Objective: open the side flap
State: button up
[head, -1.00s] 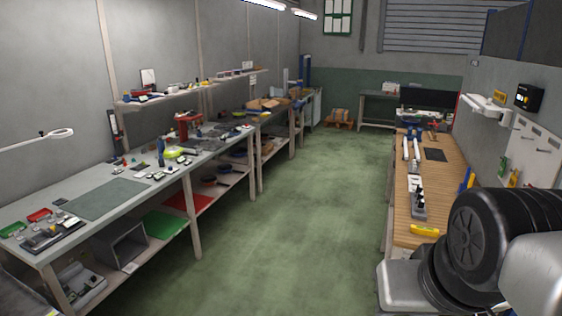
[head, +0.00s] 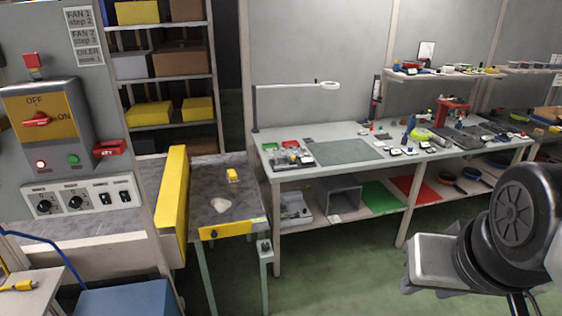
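A tall yellow panel (head: 173,205) stands upright along the left side of a grey bed with a yellow front edge (head: 226,230), in the left half of the head view. This panel may be the side flap; no label on it shows. It looks raised, and I see no handle or latch on it clearly. A small yellow object (head: 232,174) and a pale lump (head: 221,206) lie on the bed. My arm's dark joint and grey link show at the lower right, well apart from the panel. My gripper is not in view.
A control panel (head: 52,125) with a red switch between OFF and ON stands at the left. A blue box (head: 128,301) is below it. A workbench (head: 300,177) stands right of the bed. Green floor is free in front of the bench. Shelves (head: 165,74) with boxes stand behind.

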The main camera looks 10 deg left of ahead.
aim_at(232, 229)
jog(key=i+u, duration=0.1)
jog(key=u, duration=0.3)
jog(key=i+l+u, duration=0.15)
jog(key=u, duration=0.25)
jog(key=i+l+u, duration=0.1)
jog(key=u, duration=0.3)
jog(key=l+u, duration=0.1)
jog(key=u, duration=0.3)
jog(key=i+l+u, duration=0.2)
jog(key=u, duration=0.2)
jog(key=i+l+u, duration=0.1)
jog(key=l+u, duration=0.3)
jog(key=i+l+u, duration=0.15)
jog(key=u, duration=0.25)
jog(key=i+l+u, duration=0.1)
jog(key=l+u, duration=0.2)
jog(key=l, duration=0.3)
